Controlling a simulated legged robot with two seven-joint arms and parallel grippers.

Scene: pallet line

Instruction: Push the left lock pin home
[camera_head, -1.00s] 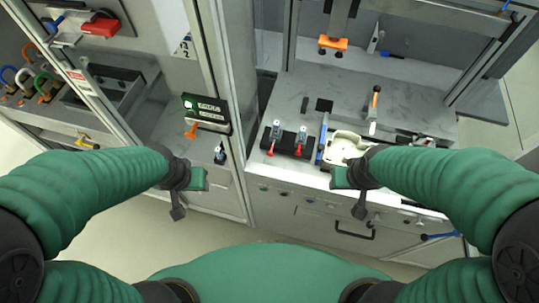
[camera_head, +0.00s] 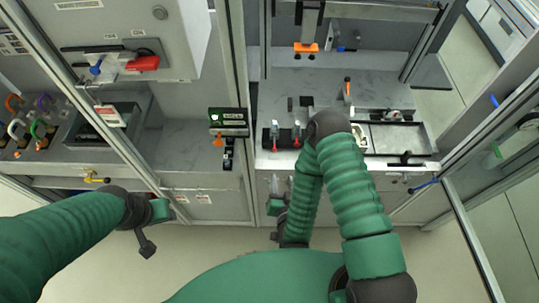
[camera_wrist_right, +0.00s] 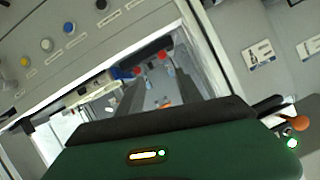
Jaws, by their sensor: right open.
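Two metal parts with red tips stand side by side on a black base near the bench's front edge: the left red-tipped part (camera_head: 274,133) and the right red-tipped part (camera_head: 296,134). I cannot tell for sure which piece is the lock pin. Two red tips also show in the right wrist view (camera_wrist_right: 138,71). My right gripper (camera_head: 275,222) is open, below and in front of the bench edge, apart from these parts; my forearm partly hides it. My left gripper (camera_head: 147,232) hangs low on the left, away from the bench; its jaws are unclear.
A bench top (camera_head: 375,97) carries a tray (camera_head: 400,137) on the right and an orange-ended clamp (camera_head: 306,47) above. A control box (camera_head: 229,122) with a green light is beside the frame post. Coloured buttons (camera_wrist_right: 69,27) line a panel. My right arm covers the bench's middle front.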

